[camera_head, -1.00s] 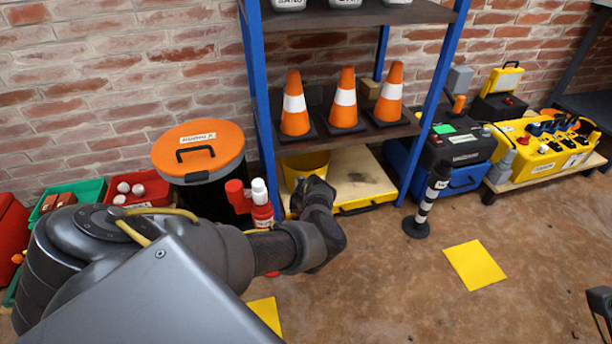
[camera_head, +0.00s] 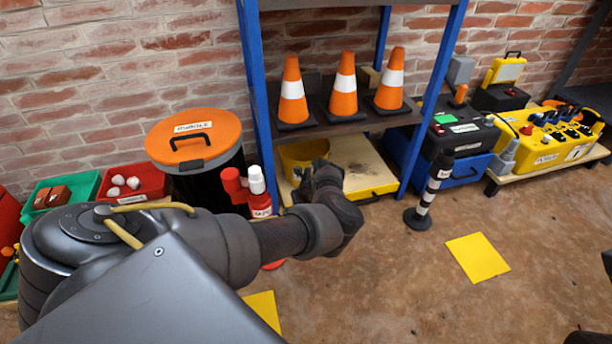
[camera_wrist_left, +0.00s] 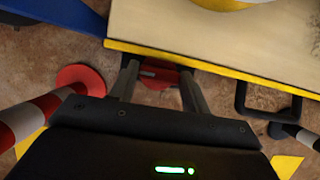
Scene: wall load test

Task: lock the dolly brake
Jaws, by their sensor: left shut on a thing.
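The dolly (camera_head: 362,165) is a pale platform with yellow edges, low under the blue-post shelf. Its pale top and yellow edge also show in the wrist view (camera_wrist_left: 225,40). A yellow bucket (camera_head: 300,156) stands at its left end. A red brake tab (camera_wrist_left: 160,76) sits at the dolly's near edge, seen in the wrist view. My left gripper (camera_wrist_left: 158,88) has its two fingers on either side of the tab and is shut on it. In the head view my left gripper (camera_head: 318,178) is at the dolly's front, and its wrist hides the tab. My right gripper is not clearly seen.
A red-and-white post (camera_head: 260,195) stands left of my gripper and a black-and-white post (camera_head: 430,190) right of it. A black handle (camera_wrist_left: 268,98) juts from the dolly's edge. A lidded bin (camera_head: 195,155) is at left. Front floor is mostly clear.

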